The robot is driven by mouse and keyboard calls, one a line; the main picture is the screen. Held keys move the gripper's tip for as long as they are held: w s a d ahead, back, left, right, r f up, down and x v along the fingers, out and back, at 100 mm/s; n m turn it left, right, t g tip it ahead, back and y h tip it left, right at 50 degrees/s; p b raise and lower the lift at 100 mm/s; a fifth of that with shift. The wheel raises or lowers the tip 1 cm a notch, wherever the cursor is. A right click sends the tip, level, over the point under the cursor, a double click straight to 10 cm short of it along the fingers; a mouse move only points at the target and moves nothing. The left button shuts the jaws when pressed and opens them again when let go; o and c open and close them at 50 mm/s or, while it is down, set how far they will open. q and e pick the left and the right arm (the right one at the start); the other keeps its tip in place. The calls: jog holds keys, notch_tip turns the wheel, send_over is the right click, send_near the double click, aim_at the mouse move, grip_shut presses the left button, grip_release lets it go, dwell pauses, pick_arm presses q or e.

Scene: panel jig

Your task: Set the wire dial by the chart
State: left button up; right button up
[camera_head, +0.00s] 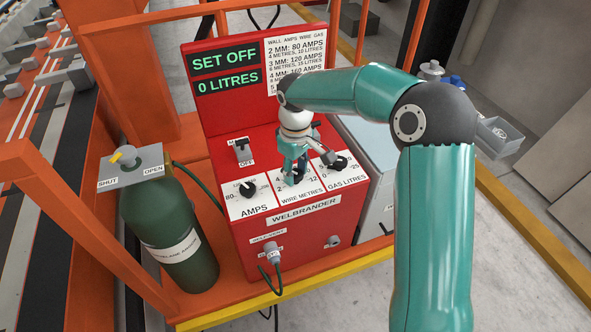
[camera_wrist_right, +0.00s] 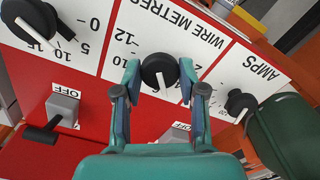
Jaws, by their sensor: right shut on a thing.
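The wire dial is a black round knob on the white WIRE METRES plate (camera_head: 297,197) of the red welder; in the right wrist view the knob (camera_wrist_right: 158,70) carries a white pointer mark towards the bottom of the picture. My right gripper (camera_head: 293,174) reaches down to it, and in the right wrist view its fingers (camera_wrist_right: 159,76) stand on either side of the knob, shut on it. The fingers partly hide the knob and its scale in the head view. The chart (camera_head: 297,66) is at the panel's upper right, partly covered by my right arm. My left gripper is not in view.
The amps dial (camera_head: 248,189) is left of the wire dial, the gas dial (camera_head: 338,163) right. A power switch (camera_head: 243,149) marked OFF sits above. The display (camera_head: 227,71) reads SET OFF, 0 LITRES. A green gas bottle (camera_head: 171,225) and an orange rail (camera_head: 75,215) stand left.

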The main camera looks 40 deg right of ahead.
aim_at(295, 173)
jog(key=m+b, duration=0.1)
jog(key=m, duration=0.2)
jog(key=shift+m, duration=0.4)
jog(key=o, duration=1.1)
jog(key=shift+o, duration=0.2)
notch_tip(295, 173, up, 12)
